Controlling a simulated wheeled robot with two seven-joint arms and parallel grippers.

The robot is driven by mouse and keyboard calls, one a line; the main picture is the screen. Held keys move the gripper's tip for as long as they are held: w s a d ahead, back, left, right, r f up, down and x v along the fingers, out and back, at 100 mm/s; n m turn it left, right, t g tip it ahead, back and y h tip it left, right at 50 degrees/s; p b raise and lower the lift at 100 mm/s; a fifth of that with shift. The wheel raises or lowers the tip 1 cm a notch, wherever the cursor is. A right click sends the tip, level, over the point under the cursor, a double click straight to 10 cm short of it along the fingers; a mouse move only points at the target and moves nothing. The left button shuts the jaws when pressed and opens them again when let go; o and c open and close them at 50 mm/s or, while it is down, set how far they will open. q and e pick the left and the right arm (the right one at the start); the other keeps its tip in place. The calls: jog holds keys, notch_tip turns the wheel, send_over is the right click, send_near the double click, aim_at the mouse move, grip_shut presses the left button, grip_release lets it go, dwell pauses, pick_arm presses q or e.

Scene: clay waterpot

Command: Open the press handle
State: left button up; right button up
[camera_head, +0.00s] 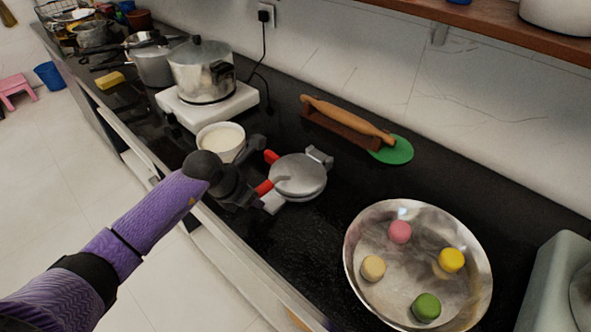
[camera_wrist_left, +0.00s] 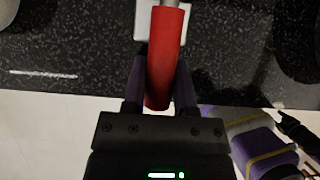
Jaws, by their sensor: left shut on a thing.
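The press (camera_head: 299,177) is a round silver metal device on the black counter, its metal disc lying flat on top. Red handle parts show on its left side, one lower (camera_head: 264,187) and one upper (camera_head: 271,156). My left gripper (camera_head: 255,186) is at the press's left side, beside these red parts. In the left wrist view a red handle (camera_wrist_left: 165,60) stands between the two dark fingers (camera_wrist_left: 160,85), and the gripper is shut on it. A pale metal part shows behind the handle. The gripper hides part of the handles in the head view. My right gripper is not in view.
A white bowl (camera_head: 221,138) stands close behind my left gripper. A steel pot (camera_head: 203,75) sits on a white stove (camera_head: 240,101). A rolling pin (camera_head: 345,117) and green disc (camera_head: 397,150) lie behind the press. A metal pan (camera_head: 358,242) with colored balls is at right.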

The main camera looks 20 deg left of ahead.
pick_arm(q)
jog(key=shift+w+d+r+p, duration=0.1)
jog(key=shift+w+r+p, duration=0.1)
jog(key=shift+r+p, duration=0.65)
jog(key=shift+w+d+r+p, duration=0.15)
jog(key=shift+r+p, duration=0.35)
jog(key=shift+r, duration=0.5)
jog(key=shift+a+f, duration=0.1)
jog(key=shift+w+d+r+p, duration=0.1)
jog(key=shift+w+r+p, duration=0.15)
jog(key=shift+r, duration=0.3)
jog(key=shift+w+d+r+p, duration=0.1)
jog(key=shift+w+r+p, duration=0.1)
jog(key=shift+r+p, duration=0.3)
jog(key=shift+w+d+r+p, duration=0.1)
jog(key=shift+w+r+p, duration=0.1)
jog(key=shift+r, duration=0.45)
